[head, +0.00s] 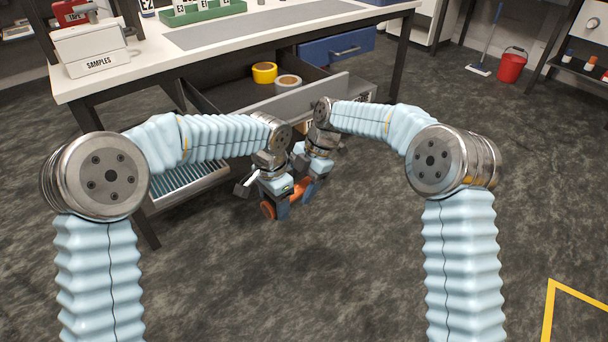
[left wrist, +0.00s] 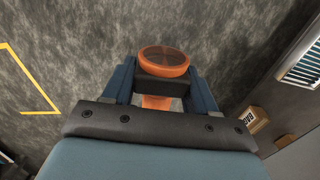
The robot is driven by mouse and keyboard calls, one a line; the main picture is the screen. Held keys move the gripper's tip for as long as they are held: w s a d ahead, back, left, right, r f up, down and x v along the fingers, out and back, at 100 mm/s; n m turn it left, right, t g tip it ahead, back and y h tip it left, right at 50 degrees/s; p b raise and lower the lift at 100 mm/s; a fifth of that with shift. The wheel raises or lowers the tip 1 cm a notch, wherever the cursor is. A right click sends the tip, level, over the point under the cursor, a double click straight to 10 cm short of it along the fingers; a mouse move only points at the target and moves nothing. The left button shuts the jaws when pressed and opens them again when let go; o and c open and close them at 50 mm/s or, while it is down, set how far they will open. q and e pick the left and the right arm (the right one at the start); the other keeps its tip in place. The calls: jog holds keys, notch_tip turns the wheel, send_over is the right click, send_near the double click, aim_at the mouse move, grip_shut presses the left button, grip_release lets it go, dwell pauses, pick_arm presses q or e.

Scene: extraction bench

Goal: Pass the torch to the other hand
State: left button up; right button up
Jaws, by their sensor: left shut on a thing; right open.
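The orange torch (head: 267,210) is held in the air in front of the bench. My left gripper (head: 280,206) is shut on it. In the left wrist view, the torch's round lens end (left wrist: 164,60) faces up between the two blue fingers, with more of its orange body below a dark block. My right gripper (head: 308,188) is open, close beside my left gripper at the torch's other end. The fingers overlap in the head view, so I cannot tell whether the right ones touch the torch.
The bench (head: 140,79) stands behind the grippers. A SAMPLES box (head: 93,52) and a green rack (head: 203,13) are on top. The floor in front is clear.

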jog(key=c, duration=1.2)
pick_arm(q)
jog(key=o, duration=1.2)
jog(key=shift+r, duration=0.1)
